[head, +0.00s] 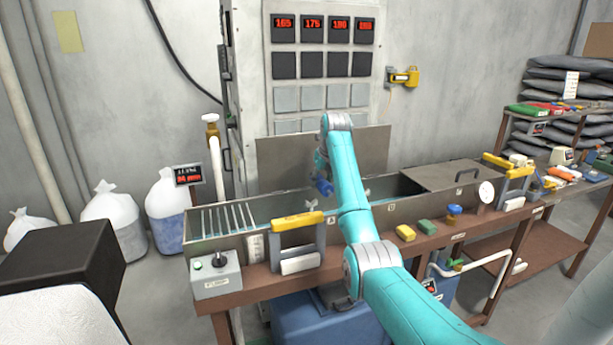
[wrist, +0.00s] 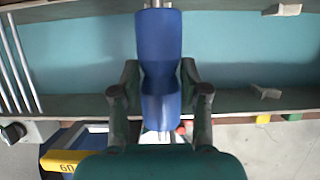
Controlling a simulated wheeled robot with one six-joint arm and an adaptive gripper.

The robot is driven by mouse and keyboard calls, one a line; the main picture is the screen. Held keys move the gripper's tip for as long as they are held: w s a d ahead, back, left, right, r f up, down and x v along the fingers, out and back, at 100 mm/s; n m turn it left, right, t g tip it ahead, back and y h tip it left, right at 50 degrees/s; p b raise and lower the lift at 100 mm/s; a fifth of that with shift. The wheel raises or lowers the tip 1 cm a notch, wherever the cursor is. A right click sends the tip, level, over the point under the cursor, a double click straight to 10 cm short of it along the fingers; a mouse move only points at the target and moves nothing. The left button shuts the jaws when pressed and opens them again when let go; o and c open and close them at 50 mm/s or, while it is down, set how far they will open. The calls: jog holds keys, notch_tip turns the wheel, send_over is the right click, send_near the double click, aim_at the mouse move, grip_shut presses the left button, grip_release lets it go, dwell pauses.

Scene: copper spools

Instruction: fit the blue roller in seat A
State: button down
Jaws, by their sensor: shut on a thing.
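The blue roller (head: 325,187) is in my gripper (head: 321,172), held above the water-filled trough (head: 225,240). In the wrist view the blue roller (wrist: 158,45) has a narrowed waist, and the two dark fingers of my gripper (wrist: 160,95) close on it from both sides. A metal pin shows at its far end. A label A (head: 331,219) is on the trough's front wall. Small grey brackets on the trough walls show in the wrist view, one near (wrist: 265,91) and one far (wrist: 283,9), to the right of the roller. I cannot tell for sure that these are seat A.
A yellow-handled frame (head: 298,221) stands at the trough front, left of my arm. Metal bars (head: 225,217) cross the trough's left end. Yellow (head: 406,233), green (head: 427,227) and blue (head: 454,210) pieces lie along the right ledge. A lid (head: 455,174) covers the trough's right part.

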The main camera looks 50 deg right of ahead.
aim_at(327, 185)
jog(key=shift+w+f, duration=0.15)
jog(key=shift+w, duration=0.05)
notch_tip(327, 185, down, 11)
dwell(1.5)
jog(key=shift+f, duration=0.2)
dwell(0.8)
jog(key=c, duration=0.5)
grip_release()
jog(key=v, duration=1.2)
jog(key=shift+s, duration=0.1)
